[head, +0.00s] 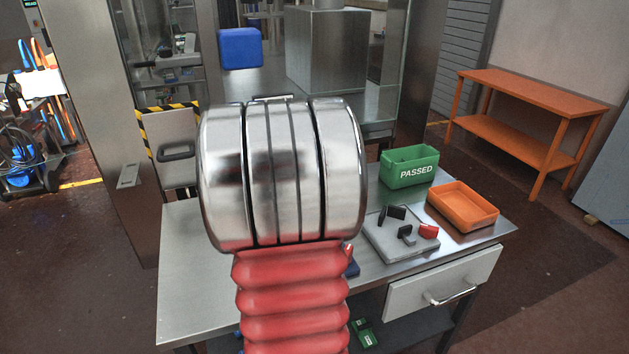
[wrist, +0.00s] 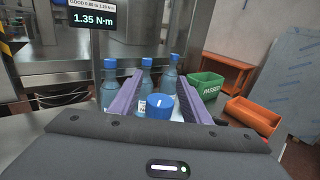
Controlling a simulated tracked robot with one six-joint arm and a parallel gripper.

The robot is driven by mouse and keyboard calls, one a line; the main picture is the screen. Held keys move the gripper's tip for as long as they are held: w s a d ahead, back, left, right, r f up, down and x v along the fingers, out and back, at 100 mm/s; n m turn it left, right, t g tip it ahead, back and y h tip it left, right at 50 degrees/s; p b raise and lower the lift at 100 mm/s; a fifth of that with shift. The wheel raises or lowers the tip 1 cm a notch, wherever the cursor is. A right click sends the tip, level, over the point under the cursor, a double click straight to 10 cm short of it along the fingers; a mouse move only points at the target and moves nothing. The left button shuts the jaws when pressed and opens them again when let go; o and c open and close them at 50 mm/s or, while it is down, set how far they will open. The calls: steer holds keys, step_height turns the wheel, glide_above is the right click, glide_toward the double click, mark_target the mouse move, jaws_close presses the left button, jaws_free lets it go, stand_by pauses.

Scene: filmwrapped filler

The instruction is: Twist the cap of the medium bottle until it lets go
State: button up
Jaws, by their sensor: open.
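In the wrist view, my gripper (wrist: 160,76) is open, with its two purple fingers spread. A blue cap (wrist: 159,106) with a white mark on top shows between the fingers, nearest to the camera; its bottle is mostly hidden below. Behind it stand three upright clear bottles with blue caps: a left one (wrist: 109,88), a middle one (wrist: 146,82) and a right one (wrist: 169,80). The fingers partly cover them. I cannot tell which bottle is the medium one. In the head view, my arm hides the bottles and my gripper.
A display (wrist: 95,20) reads 1.35 N·m. A green bin marked PASSED (head: 409,167) and an orange tray (head: 463,206) stand at the right of the steel table (head: 190,290). A grey plate (head: 400,246) with small dark and red parts lies beside the tray. The table's left side looks clear.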

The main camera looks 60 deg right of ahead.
step_height(320, 180, up, 10)
stand_by(0.8)
steer(key=shift+a, duration=0.1)
stand_by(0.6)
